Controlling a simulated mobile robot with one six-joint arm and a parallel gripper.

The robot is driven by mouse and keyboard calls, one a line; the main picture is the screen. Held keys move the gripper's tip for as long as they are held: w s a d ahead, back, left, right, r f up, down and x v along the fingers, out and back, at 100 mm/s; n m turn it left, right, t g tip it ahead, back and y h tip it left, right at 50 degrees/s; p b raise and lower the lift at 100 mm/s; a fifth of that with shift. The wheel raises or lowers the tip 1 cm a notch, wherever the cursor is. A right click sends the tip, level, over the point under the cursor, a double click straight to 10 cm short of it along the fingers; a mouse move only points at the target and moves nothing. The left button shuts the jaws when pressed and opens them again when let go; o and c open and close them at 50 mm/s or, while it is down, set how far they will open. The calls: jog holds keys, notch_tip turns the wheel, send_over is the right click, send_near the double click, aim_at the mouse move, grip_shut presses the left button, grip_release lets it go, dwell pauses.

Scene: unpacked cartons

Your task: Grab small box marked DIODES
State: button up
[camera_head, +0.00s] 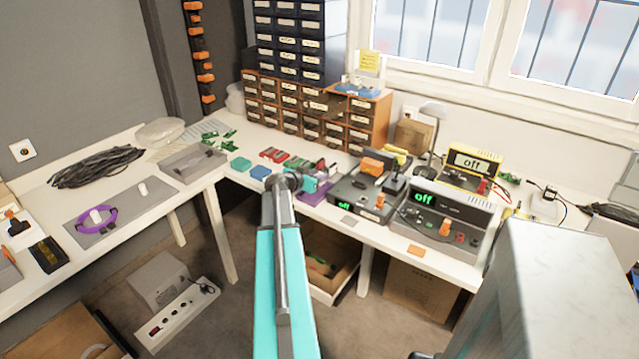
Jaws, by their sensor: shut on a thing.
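My gripper (318,180) is over the bench, in front of the drawer cabinet, at the far end of my teal arm. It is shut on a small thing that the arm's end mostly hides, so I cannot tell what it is. A cabinet of small labelled drawers (268,92) stands at the back, black above and orange-brown below. One drawer (322,103) on the lower right appears to stick out. The labels are too small to read, so I cannot tell which box is marked DIODES.
A soldering station (362,192) and a grey power supply (440,215) reading "off" stand right of my gripper. A grey block (560,290) fills the lower right.

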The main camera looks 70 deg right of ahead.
jog(key=s+a+r+p, duration=0.2)
jog(key=s+a, duration=0.1)
jog(key=a, duration=1.2)
jog(key=shift+a, duration=0.3)
dwell(0.9)
